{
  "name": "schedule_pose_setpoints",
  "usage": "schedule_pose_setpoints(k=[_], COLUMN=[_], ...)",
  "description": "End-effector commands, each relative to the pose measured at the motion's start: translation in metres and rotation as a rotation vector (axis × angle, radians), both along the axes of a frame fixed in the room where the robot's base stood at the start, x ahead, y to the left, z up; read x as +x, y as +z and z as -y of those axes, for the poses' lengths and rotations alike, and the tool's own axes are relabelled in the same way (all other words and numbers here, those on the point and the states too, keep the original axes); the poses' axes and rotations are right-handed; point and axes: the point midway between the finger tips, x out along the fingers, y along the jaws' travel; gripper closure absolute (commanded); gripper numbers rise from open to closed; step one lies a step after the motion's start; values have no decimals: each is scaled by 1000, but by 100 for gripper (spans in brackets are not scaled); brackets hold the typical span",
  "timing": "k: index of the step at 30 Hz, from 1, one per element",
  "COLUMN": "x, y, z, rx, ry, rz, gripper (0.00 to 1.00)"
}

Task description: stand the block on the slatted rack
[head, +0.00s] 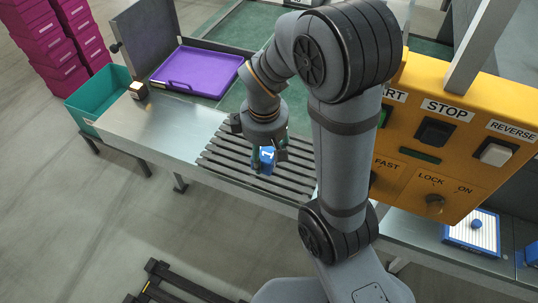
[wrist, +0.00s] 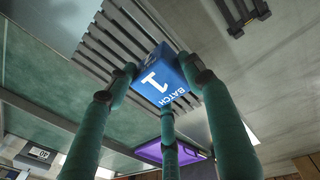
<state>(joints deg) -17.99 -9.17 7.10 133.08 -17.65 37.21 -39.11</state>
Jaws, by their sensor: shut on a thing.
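The blue block (head: 267,157) is in my gripper (head: 264,150), over the slatted rack (head: 222,160) in the head view. In the wrist view the block (wrist: 158,75) has a white "1" and "BATCH" on one face. Three green fingers of my gripper are shut around it. The dark slats of the rack (wrist: 105,45) show behind the block. I cannot tell whether the block touches the slats or hangs just above them.
A teal bin (head: 97,92) stands at the left end. A yellow control panel (head: 455,135) stands close on the right.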

Motion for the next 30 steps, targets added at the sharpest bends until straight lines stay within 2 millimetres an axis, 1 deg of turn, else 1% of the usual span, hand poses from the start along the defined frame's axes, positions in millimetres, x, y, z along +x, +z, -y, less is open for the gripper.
schedule_pose_setpoints(k=[9, 12, 15, 20, 27, 30], x=[68, 86, 99, 107, 106, 107], y=[-41, -52, -59, -67, -100, -105], z=[-4, -5, -6, -7, -6, -7], rx=[-2, -2, -1, -1, -2, 0], ry=[-2, -2, -2, -2, -2, -1], rz=[-4, -4, -3, -2, -4, -1], gripper=[100, 100, 100, 100, 100, 100])
